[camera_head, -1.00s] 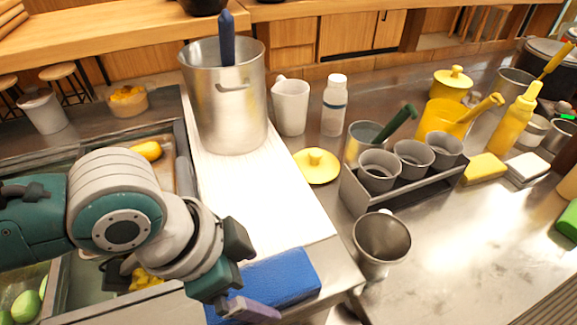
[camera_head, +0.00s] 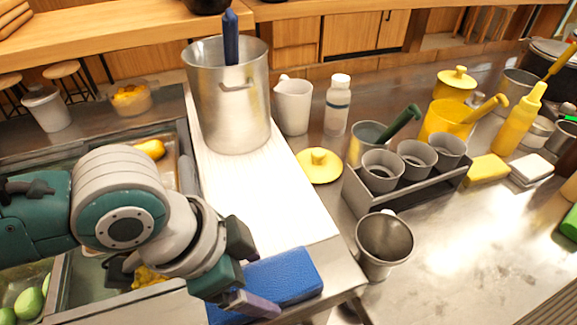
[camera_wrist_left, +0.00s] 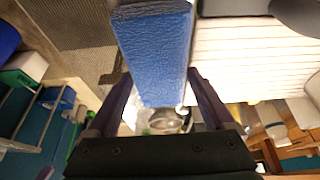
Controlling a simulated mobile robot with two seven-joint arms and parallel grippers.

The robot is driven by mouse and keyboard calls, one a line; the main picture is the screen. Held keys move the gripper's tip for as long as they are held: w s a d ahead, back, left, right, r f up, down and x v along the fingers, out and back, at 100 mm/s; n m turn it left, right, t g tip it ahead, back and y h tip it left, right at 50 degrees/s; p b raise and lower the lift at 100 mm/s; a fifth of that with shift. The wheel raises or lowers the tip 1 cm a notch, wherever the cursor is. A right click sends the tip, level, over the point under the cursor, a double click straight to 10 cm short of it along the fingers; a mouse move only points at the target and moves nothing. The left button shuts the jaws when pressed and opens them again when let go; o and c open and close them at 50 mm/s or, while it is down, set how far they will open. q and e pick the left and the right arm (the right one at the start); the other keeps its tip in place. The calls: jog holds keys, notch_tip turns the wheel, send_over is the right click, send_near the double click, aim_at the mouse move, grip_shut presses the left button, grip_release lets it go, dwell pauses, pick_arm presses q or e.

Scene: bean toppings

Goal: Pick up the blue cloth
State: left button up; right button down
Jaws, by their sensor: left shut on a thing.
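The blue cloth (camera_head: 283,277) is a folded block at the near end of the white board (camera_head: 268,205), by the counter's front edge. My left gripper (camera_head: 252,303) is at the cloth's near side in the head view, partly covering it. In the left wrist view the cloth (camera_wrist_left: 155,55) reaches down between the two fingers of my left gripper (camera_wrist_left: 165,95), which is shut on it. Whether the cloth is clear of the board cannot be told. My right gripper is not in view.
A large steel pot (camera_head: 228,100) stands at the board's far end, with a yellow lid (camera_head: 319,166) beside the board. A metal cup (camera_head: 384,245) and a rack of grey cups (camera_head: 410,185) stand to the right. Food bins lie left.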

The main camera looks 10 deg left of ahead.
aim_at(256, 282)
pick_arm(q)
notch_tip(256, 282, up, 20)
jog(key=p, duration=0.2)
jog(key=shift+p, duration=0.3)
